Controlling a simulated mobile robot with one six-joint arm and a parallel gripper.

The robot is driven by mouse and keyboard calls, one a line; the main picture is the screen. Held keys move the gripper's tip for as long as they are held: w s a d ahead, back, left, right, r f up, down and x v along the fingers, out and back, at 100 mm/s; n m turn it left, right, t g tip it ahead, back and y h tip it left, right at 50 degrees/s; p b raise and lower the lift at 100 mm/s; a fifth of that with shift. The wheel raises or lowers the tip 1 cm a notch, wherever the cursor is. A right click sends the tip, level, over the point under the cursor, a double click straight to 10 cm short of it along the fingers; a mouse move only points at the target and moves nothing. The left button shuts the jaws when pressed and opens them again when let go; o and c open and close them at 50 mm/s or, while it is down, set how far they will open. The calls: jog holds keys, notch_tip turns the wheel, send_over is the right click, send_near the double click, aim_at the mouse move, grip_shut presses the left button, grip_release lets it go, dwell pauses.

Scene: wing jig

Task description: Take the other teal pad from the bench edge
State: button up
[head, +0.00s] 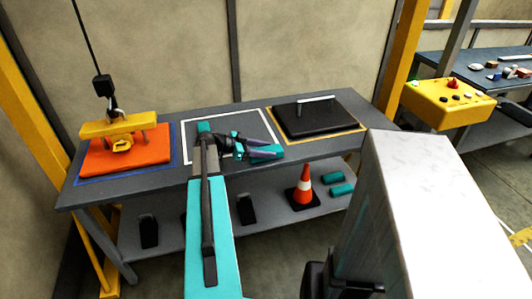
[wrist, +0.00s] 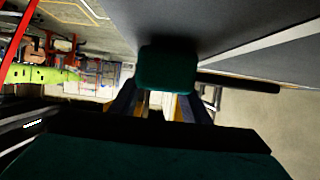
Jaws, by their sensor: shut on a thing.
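A teal pad (head: 268,149) is at the front edge of the bench top, just right of the white-outlined square. My gripper (head: 274,153) is at that edge, shut on the pad. In the wrist view the pad (wrist: 167,70) looks dark green and sits between the two fingers of my gripper (wrist: 160,103), close to the grey bench surface. Whether the pad still touches the bench is hard to tell. Two more teal pads, one (head: 332,178) and another (head: 342,189), lie on the lower shelf beside the cone.
The bench (head: 240,110) carries an orange block (head: 155,155) under a yellow hoist fixture (head: 120,129) at left, and a black plate with a handle (head: 310,121) at right. An orange cone (head: 303,187) and dark blocks stand on the shelf. A yellow control box (head: 450,103) is at right.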

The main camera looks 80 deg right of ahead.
aim_at(266, 150)
notch_tip(266, 150, up, 2)
jog(key=shift+r, duration=0.15)
jog(key=shift+s+a+r+b, duration=0.1)
jog(key=shift+a+r+b, duration=0.05)
jog(key=shift+r+b, duration=0.2)
jog(key=s+a+r+p, duration=0.1)
jog(key=s+a+p, duration=0.2)
jog(key=s+a, duration=0.7)
jog(key=shift+a+r, duration=0.25)
jog(key=shift+a, duration=0.7)
jog(key=shift+s, duration=0.1)
